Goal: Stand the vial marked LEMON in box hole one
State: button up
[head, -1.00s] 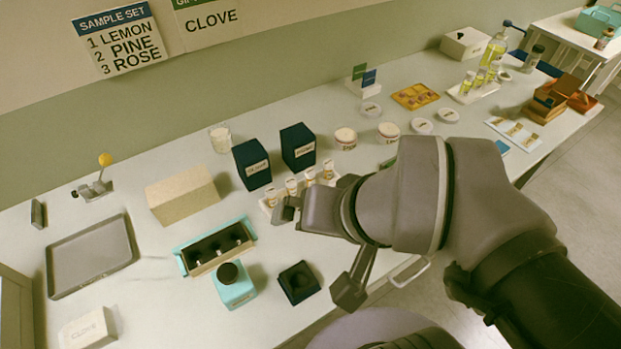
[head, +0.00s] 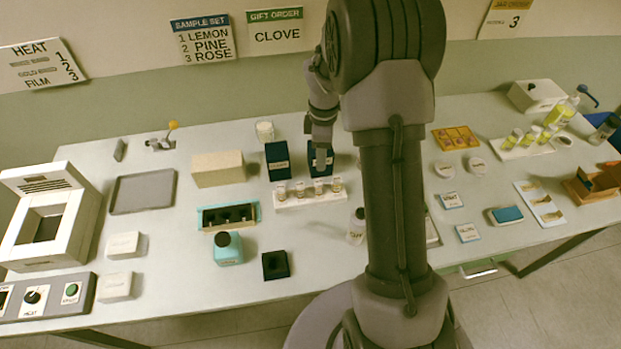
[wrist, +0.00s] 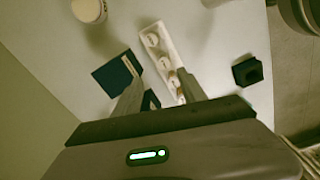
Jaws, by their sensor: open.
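A white rack (head: 300,201) holds a row of several small vials (head: 318,187) with pale caps. Their labels are too small to read, so I cannot tell which is LEMON. The rack also shows in the wrist view (wrist: 153,36), with its vials running toward the fingers. The box (head: 205,220), teal and tan with a row of dark holes, stands left of the rack in the head view. My gripper (head: 321,163) is above the rear of the rack, near the right navy box. In the wrist view my gripper (wrist: 160,90) has its fingers apart, with a vial close to the right finger.
Two navy boxes (head: 278,160) stand behind the rack. A grey tray (head: 143,192) and tan block (head: 217,168) lie left. A wall sign (head: 203,38) lists 1 LEMON, 2 PINE, 3 ROSE.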

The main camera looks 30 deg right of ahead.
jog(key=b, duration=0.1)
send_over(319, 181)
jog(key=f, duration=0.6)
jog(key=shift+w+d+f, duration=0.15)
jog(key=shift+d+f, duration=0.2)
jog(key=shift+f, duration=0.05)
jog(key=f, duration=0.1)
jog(key=f+b, duration=0.1)
jog(key=f, duration=0.1)
jog(key=a+f, duration=0.1)
jog(key=f, duration=0.1)
jog(key=shift+s+f+b, duration=0.1)
jog(key=shift+s+b, duration=0.15)
jog(key=shift+b, duration=0.15)
jog(key=shift+w+f, duration=0.1)
jog(key=shift+f, duration=0.15)
grip_shut()
